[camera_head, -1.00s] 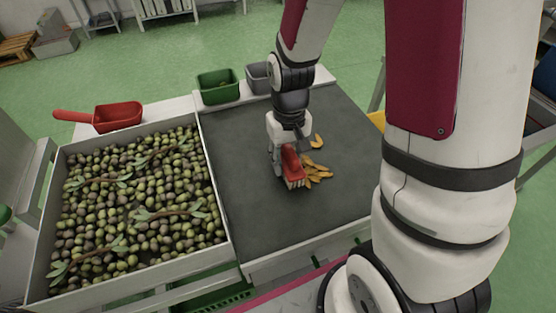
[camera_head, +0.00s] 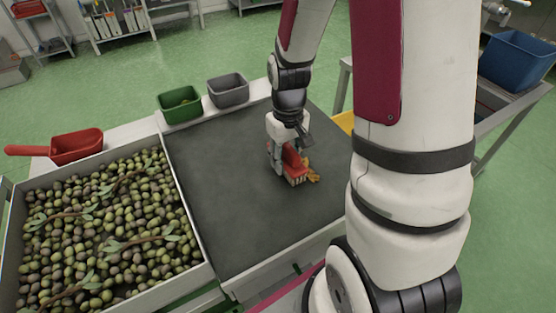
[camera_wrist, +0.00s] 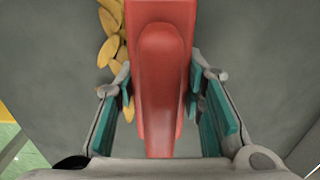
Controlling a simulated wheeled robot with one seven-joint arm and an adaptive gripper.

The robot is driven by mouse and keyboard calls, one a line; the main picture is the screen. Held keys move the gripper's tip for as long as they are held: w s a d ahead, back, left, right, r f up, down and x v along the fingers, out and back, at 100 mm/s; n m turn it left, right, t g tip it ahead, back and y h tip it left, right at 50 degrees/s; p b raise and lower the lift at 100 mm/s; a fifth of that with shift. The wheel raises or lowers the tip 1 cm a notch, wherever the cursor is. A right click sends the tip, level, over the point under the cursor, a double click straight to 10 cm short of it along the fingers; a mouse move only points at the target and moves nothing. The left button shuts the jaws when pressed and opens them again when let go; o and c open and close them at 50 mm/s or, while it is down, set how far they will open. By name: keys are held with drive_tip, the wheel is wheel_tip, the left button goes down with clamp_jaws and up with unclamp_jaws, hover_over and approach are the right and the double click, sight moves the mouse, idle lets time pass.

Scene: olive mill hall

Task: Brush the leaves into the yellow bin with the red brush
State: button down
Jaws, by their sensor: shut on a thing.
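My gripper (camera_wrist: 160,100) is shut on the red brush (camera_wrist: 163,85), which stands between its two teal-padded fingers. In the head view the brush (camera_head: 293,167) has its pale bristles down at the dark grey mat. Yellow-brown leaves (camera_head: 313,177) lie close to the right of the brush, partly hidden behind it. In the wrist view the leaves (camera_wrist: 108,50) lie along the left side of the brush. The yellow bin (camera_head: 344,121) shows only in part at the mat's right edge, mostly hidden behind my arm.
A tray of olives with twigs (camera_head: 208,250) stands left of the mat (camera_head: 220,200). A red scoop (camera_head: 75,147), a green bin (camera_head: 180,105) and a grey bin (camera_head: 229,90) sit along the back. A blue crate (camera_head: 517,60) is at right. The mat's front and left are clear.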

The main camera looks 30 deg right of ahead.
drive_tip(key=shift+s+d+b, duration=0.15)
drive_tip(key=shift+s+d, duration=0.05)
drive_tip(key=shift+d, duration=3.35)
drive_tip(key=shift+s+d+b, duration=0.2)
drive_tip(key=shift+d, duration=3.3)
drive_tip(key=shift+s+d+b, duration=0.15)
drive_tip(key=shift+s+d, duration=0.05)
drive_tip(key=shift+d, duration=3.35)
drive_tip(key=shift+a+r+p, duration=0.2)
drive_tip(key=shift+r+p, duration=0.5)
drive_tip(key=shift+r, duration=0.25)
drive_tip(key=shift+a+r+p, duration=0.15)
drive_tip(key=shift+r+p, duration=0.55)
drive_tip(key=shift+r, duration=0.2)
drive_tip(key=shift+a+r+p, duration=0.2)
drive_tip(key=shift+r+p, duration=0.5)
drive_tip(key=shift+r, duration=0.25)
